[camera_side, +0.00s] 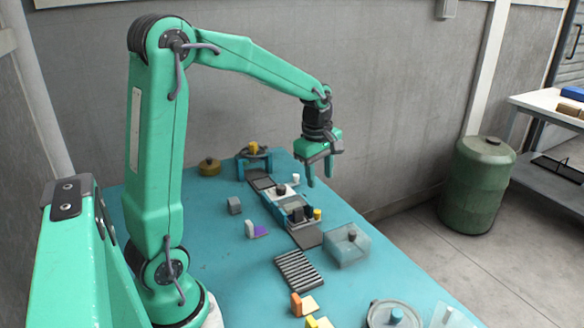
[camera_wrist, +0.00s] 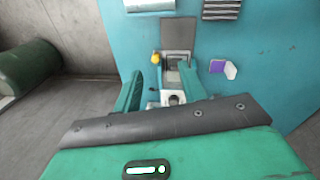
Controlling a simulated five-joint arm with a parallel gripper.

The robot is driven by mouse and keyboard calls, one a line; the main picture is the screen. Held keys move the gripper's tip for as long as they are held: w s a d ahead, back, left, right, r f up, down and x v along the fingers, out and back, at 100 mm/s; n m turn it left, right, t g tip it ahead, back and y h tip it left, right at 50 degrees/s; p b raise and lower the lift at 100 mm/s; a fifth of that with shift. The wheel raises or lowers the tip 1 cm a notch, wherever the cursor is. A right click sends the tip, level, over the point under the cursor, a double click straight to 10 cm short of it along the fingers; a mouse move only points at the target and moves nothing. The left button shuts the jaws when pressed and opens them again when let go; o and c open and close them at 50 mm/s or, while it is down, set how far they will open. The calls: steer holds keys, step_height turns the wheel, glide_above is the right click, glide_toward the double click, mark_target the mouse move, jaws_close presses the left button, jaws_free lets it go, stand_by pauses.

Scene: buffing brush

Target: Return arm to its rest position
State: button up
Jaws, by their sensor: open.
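My gripper (camera_side: 319,172) is open and empty. It hangs from my raised arm above the far right part of the teal table (camera_side: 205,265), with its fingers pointing down. In the wrist view the two green fingers of my gripper (camera_wrist: 161,90) stand apart, one on each side of a light-coloured station with a dark round part. That station (camera_side: 283,195) lies on the table below the gripper, and there is clear air between them in the side view. My wrist housing hides the lower part of the wrist view.
A ribbed dark rack (camera_side: 298,271), a clear box (camera_side: 347,246), a grey block (camera_side: 234,205) and a white-and-purple piece (camera_side: 256,229) sit on the table. A teal stand (camera_side: 254,162) is at the back. A green drum (camera_side: 477,185) stands on the floor at right. Grey walls are behind.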

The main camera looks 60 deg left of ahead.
steer(key=s+d+r+m+t, duration=0.2)
steer(key=s+d+r+m, duration=0.1)
steer(key=s+d+m, duration=0.3)
steer(key=s+d+r+m+t, duration=0.2)
steer(key=s+d+m, duration=0.4)
steer(key=s+m, duration=0.5)
steer(key=shift+s+r+m, duration=0.2)
steer(key=shift+r+m, duration=0.65)
steer(key=shift+m, duration=0.65)
